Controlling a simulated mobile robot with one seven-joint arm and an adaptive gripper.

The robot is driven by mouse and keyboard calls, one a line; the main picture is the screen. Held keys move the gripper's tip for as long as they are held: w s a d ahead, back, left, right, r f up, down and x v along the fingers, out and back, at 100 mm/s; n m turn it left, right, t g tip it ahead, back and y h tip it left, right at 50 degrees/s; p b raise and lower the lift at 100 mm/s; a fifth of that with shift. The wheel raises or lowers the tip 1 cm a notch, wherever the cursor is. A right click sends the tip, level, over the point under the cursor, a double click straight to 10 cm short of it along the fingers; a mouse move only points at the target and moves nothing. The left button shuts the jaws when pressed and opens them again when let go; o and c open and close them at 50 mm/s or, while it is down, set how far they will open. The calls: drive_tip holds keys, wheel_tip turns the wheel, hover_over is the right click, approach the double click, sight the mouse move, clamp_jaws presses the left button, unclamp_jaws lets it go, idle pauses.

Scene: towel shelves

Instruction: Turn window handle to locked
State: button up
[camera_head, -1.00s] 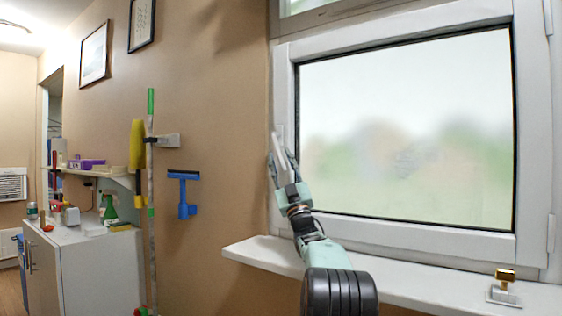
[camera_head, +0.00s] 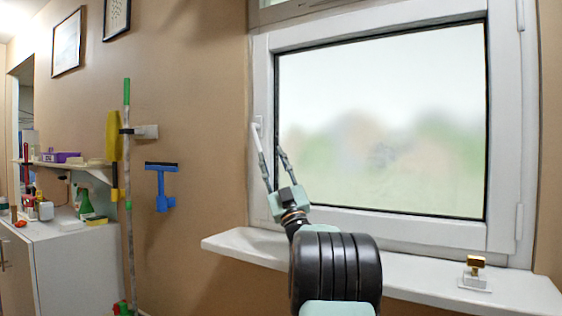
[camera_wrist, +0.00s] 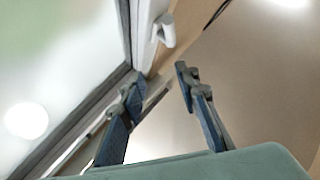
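The white window handle (camera_head: 257,137) is on the left side of the white window frame (camera_head: 262,195). In the head view it hangs down, its lower end tilted slightly right, close to the left fingertip. In the wrist view the handle (camera_wrist: 166,30) shows as a short white piece beyond the fingertips. My gripper (camera_head: 273,160) is below the handle in the head view, its fingers spread apart. In the wrist view my gripper (camera_wrist: 157,82) is open with nothing between its fingers. Whether a finger touches the handle cannot be told.
The white sill (camera_head: 400,272) runs below the window, with a gold piece on a white base (camera_head: 475,272) at its right. A blue squeegee (camera_head: 162,188) and a pole (camera_head: 127,190) are on the wall at left. A cluttered cabinet (camera_head: 75,265) stands further left.

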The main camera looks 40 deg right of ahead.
drive_tip(key=shift+s+a, duration=0.2)
drive_tip(key=shift+s, duration=0.65)
drive_tip(key=shift+s+a, duration=0.15)
drive_tip(key=shift+s, duration=0.75)
drive_tip(key=shift+s+a, duration=0.2)
drive_tip(key=shift+s, duration=0.65)
drive_tip(key=shift+c, duration=0.3)
